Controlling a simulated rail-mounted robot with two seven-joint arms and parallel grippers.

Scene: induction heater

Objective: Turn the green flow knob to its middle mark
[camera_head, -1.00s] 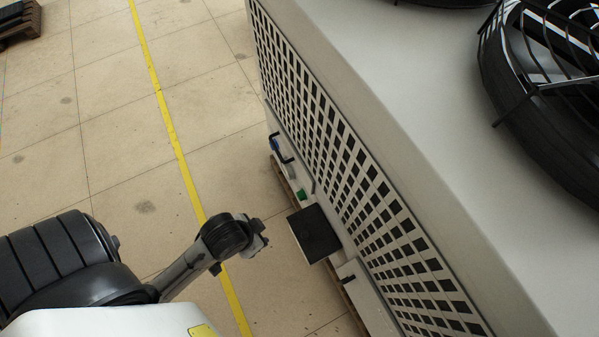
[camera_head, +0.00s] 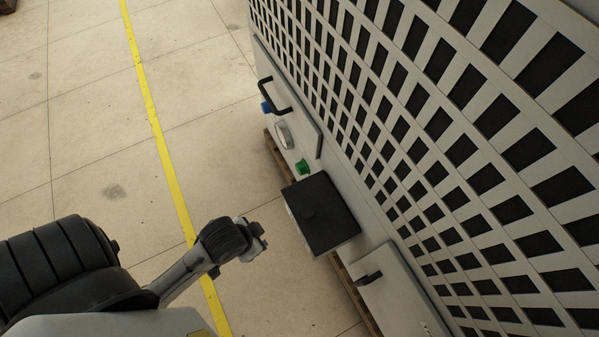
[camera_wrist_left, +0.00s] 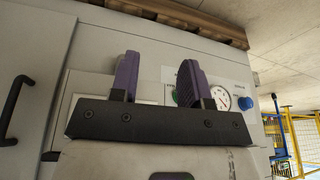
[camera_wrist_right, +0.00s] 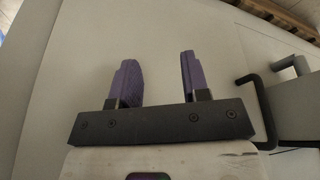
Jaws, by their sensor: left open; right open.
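The green flow knob (camera_head: 302,166) sits on the lower panel of the grey cabinet in the head view, just beyond a black box-shaped part. I cannot read its setting or marks. In the left wrist view only a green sliver (camera_wrist_left: 175,96) shows, mostly hidden behind the right-hand purple finger. My left gripper (camera_wrist_left: 158,75) is open and empty, pointing at the panel and apart from the knob as far as I can see. In the head view its arm end (camera_head: 245,240) is left of the cabinet. My right gripper (camera_wrist_right: 158,75) is open and empty, facing a plain grey panel.
A round gauge (camera_head: 284,135), a blue knob (camera_head: 265,107) and a black handle (camera_head: 283,97) are near the green knob. The black box (camera_head: 322,214) juts out on its near side. A second handle (camera_wrist_right: 262,105) is right of my right gripper. Open floor lies left of the cabinet.

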